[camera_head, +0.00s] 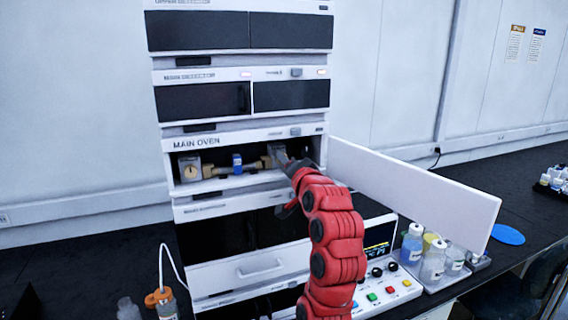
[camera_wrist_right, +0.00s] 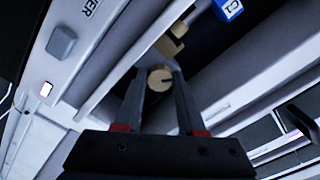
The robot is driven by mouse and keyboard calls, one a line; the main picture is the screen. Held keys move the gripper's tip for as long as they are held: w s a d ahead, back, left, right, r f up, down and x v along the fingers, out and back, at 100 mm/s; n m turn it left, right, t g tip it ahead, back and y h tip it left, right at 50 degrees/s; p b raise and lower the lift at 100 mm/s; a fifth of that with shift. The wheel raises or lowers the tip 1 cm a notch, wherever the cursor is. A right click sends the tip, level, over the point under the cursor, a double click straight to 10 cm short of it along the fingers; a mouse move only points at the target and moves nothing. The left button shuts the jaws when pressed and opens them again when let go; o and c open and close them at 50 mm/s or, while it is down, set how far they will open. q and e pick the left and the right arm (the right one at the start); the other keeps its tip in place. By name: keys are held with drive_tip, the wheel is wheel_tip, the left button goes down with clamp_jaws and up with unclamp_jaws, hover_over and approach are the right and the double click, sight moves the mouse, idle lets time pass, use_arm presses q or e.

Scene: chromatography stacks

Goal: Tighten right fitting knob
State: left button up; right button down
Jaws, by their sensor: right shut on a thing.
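The right fitting knob (camera_wrist_right: 160,78) is a round tan piece with a dark slot, seen between the fingertips of my right gripper (camera_wrist_right: 160,88) in the right wrist view. The gripper is shut on it. In the head view my red right arm reaches into the open main oven (camera_head: 240,165), and the right gripper (camera_head: 284,158) is at the right end of the fittings there. The left fitting knob (camera_head: 190,172) is a tan disc on a grey block at the left of the oven. A blue column part (camera_head: 237,163) sits between the two sides. My left gripper is not seen.
The white oven door (camera_head: 420,190) stands open to the right, close to my right arm. A control panel (camera_head: 385,290) with coloured buttons and a tray of bottles (camera_head: 433,263) stand below it. An orange-capped bottle (camera_head: 160,302) is at the lower left.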

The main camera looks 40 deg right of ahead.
drive_tip(key=m+p, duration=0.1)
drive_tip(key=m, duration=0.1)
drive_tip(key=shift+r+m, duration=0.1)
drive_tip(key=shift+m, duration=0.3)
drive_tip(key=shift+m+p, duration=0.8)
drive_tip(key=shift+m, duration=0.1)
drive_tip(key=m+p, duration=0.2)
drive_tip(key=m, duration=0.1)
drive_tip(key=shift+p, duration=0.4)
drive_tip(key=shift+m+p, duration=0.95)
drive_tip(key=shift+m, duration=0.35)
drive_tip(key=c, duration=0.5)
unclamp_jaws()
drive_tip(key=shift+f, duration=0.2)
